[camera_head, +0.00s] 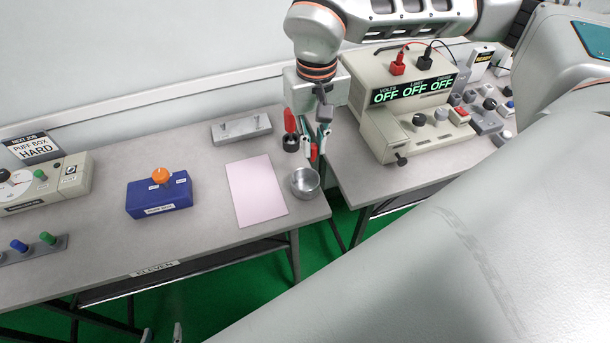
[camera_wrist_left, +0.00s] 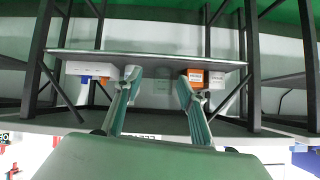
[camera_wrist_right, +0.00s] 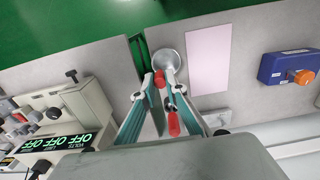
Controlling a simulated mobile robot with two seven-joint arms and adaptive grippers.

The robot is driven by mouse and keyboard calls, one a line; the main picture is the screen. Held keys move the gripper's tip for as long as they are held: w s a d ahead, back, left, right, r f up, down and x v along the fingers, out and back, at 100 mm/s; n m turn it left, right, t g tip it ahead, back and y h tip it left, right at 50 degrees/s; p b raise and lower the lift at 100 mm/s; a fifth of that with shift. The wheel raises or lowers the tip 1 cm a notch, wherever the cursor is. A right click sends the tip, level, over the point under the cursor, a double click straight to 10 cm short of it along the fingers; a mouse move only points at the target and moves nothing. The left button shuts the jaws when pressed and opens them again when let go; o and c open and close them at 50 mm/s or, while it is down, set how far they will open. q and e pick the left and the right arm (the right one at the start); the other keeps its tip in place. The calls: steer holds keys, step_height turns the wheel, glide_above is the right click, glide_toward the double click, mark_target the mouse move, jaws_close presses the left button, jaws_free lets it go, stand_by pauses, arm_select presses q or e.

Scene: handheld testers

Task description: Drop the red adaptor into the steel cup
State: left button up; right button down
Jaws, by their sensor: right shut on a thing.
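The red adaptor (camera_wrist_right: 159,79) is pinched between the fingertips of my right gripper (camera_wrist_right: 158,82). In the head view, the adaptor (camera_head: 313,153) shows as a small red piece at the tips of my right gripper (camera_head: 314,147). The steel cup (camera_head: 305,183) stands upright on the bench near its right end, just below the adaptor in the picture. In the right wrist view, the cup (camera_wrist_right: 167,58) lies just beyond the fingertips; the height between them is hard to tell. My left gripper (camera_wrist_left: 159,75) is open and empty, low in front of the bench.
A red-handled item in a small black holder (camera_head: 290,143) stands close behind the cup. A pink sheet (camera_head: 257,190) lies left of the cup. A blue box with an orange knob (camera_head: 158,197) is farther left. A beige power supply (camera_head: 408,100) stands on the right bench, across a gap.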

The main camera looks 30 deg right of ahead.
mark_target(313, 155)
step_height(313, 155, down, 4)
steer(key=shift+r+b, duration=0.15)
steer(key=shift+b, duration=0.95)
steer(key=shift+f, duration=0.4)
steer(key=shift+f+b, duration=0.2)
steer(key=shift+b, duration=0.2)
steer(key=c, duration=2)
jaws_free()
steer(key=shift+o, duration=0.2)
steer(key=shift+r, duration=0.1)
step_height(313, 155, up, 12)
steer(key=shift+f, duration=0.1)
